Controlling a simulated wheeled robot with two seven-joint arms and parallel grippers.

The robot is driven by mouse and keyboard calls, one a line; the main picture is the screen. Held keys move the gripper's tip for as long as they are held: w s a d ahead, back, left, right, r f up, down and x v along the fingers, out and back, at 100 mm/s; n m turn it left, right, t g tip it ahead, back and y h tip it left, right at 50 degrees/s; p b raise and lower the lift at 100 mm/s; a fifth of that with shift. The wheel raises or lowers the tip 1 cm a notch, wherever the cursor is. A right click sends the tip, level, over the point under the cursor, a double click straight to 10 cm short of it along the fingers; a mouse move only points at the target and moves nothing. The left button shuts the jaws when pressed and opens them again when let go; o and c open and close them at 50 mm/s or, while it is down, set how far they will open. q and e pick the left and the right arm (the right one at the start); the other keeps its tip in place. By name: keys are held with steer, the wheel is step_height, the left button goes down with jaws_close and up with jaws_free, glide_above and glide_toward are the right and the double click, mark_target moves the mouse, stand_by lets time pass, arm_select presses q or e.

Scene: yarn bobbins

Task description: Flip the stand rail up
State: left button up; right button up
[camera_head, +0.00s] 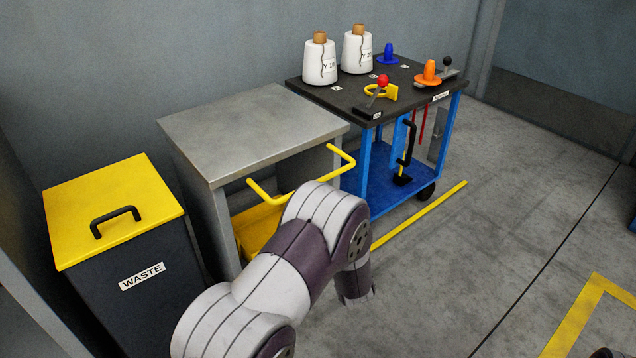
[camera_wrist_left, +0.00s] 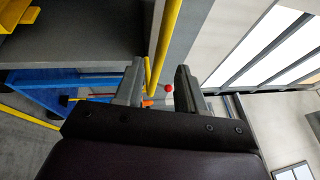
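The stand rail is a yellow U-shaped bar (camera_head: 312,186) at the front of the grey metal stand (camera_head: 250,130). In the head view it sticks out from the stand's front, just below the top. In the left wrist view the yellow rail (camera_wrist_left: 165,40) runs down toward the gap between my left gripper's fingers (camera_wrist_left: 160,88). These fingers are apart, so the gripper is open. I cannot tell whether they touch the rail. In the head view my left arm crosses in front of the stand and hides the gripper and part of the stand's front. My right gripper is not in view.
A black WASTE bin (camera_head: 150,255) with a yellow lid stands left of the stand. A blue cart (camera_head: 385,190) with a black top carries two white bobbins, (camera_head: 319,64) and (camera_head: 356,52), and yellow and orange fittings. Yellow lines mark the grey floor, which is open at the right.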

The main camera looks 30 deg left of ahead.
arm_select(q)
steer(key=b+x, duration=0.2)
steer(key=x, duration=0.5)
steer(key=shift+w+a, duration=0.15)
steer(key=shift+w, duration=0.1)
